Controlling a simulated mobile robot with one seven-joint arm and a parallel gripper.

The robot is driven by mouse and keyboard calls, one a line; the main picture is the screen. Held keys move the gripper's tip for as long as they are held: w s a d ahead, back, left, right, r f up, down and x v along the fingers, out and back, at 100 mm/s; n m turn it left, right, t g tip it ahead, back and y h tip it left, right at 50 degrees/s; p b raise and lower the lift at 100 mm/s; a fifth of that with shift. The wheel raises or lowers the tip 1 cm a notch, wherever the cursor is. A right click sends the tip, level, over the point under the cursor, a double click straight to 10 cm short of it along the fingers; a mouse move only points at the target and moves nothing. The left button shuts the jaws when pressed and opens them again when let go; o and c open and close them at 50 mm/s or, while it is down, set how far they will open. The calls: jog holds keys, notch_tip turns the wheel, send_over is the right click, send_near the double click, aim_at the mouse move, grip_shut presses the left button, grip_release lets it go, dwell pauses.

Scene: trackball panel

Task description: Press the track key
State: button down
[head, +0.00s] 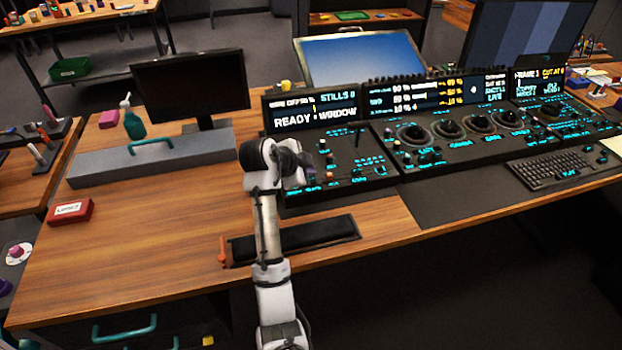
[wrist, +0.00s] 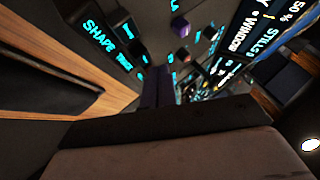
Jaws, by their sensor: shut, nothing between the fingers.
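The left section of the control console (head: 345,165) carries small keys and lit teal labels. In the wrist view, a teal label that seems to read TRACK (wrist: 124,65) stands beside a SHAPE label (wrist: 94,33); the lettering is small and blurred. I cannot tell for certain which keycap is the track key. My gripper (head: 300,178) is over the front left of this section, and my arm hides part of it. In the wrist view my dark fingers (wrist: 158,84) are together and empty, pointing at the panel right of the TRACK label. Whether they touch a key is unclear.
A screen (head: 310,112) reading READY and WINDOW rises behind the keys. A dark lever (head: 358,140) stands to the right, with several trackballs (head: 449,129) beyond. A black pad (head: 300,240) lies in front.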

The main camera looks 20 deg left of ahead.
jog(key=shift+f, duration=0.15)
jog(key=shift+f+b, duration=0.3)
jog(key=shift+f+b, duration=0.35)
jog(key=shift+f, duration=0.2)
dwell(0.8)
dwell(0.4)
jog(key=shift+r+p, duration=0.65)
jog(key=shift+r, duration=0.3)
jog(key=shift+r, duration=0.1)
notch_tip(320, 180, up, 5)
jog(key=p, duration=0.3)
jog(key=shift+p, duration=0.3)
